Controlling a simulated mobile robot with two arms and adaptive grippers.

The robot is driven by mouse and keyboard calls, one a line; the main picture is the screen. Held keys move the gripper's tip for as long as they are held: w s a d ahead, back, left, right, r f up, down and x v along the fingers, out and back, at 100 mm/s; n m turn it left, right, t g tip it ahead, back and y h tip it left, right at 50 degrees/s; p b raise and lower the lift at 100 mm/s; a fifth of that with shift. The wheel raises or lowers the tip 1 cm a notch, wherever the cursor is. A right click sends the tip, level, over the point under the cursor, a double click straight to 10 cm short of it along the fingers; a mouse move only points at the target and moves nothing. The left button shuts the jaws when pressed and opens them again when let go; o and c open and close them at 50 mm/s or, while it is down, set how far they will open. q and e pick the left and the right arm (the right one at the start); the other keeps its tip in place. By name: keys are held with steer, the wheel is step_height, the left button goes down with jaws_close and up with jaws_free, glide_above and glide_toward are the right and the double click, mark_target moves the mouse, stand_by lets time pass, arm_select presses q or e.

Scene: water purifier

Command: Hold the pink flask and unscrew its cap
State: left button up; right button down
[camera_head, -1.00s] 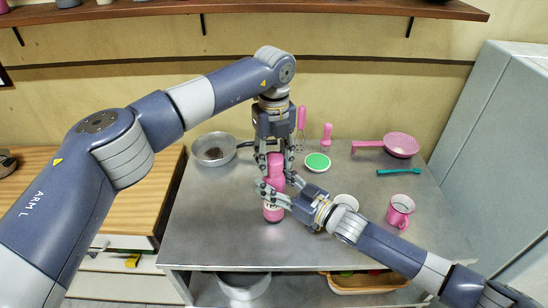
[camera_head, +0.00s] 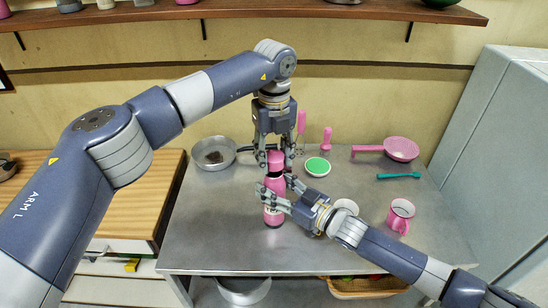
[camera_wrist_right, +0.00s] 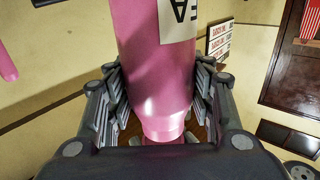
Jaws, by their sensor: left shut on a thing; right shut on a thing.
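The pink flask (camera_head: 273,213) stands near the middle of the grey metal table, roughly upright. My right gripper (camera_head: 275,190) is shut around its body from the lower right. The right wrist view shows the pink body (camera_wrist_right: 160,70), with a pale label, between both fingers. My left gripper (camera_head: 276,163) points straight down above the flask and is shut on the pink cap (camera_head: 276,158). The fingers partly hide the neck, so I cannot tell whether the cap is apart from the flask.
A metal pan (camera_head: 214,152) stands at the back left. A green-topped round dish (camera_head: 317,167), pink strainer (camera_head: 400,148), teal utensil (camera_head: 398,176) and pink mug (camera_head: 400,214) are to the right. A white round item (camera_head: 346,205) lies close to my right gripper.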

mark_target(274, 156)
steer(key=shift+r, duration=0.15)
arm_select(q)
steer(key=shift+r, duration=2.05)
arm_select(e)
steer(key=c, duration=0.6)
jaws_free()
steer(key=shift+c, duration=0.2)
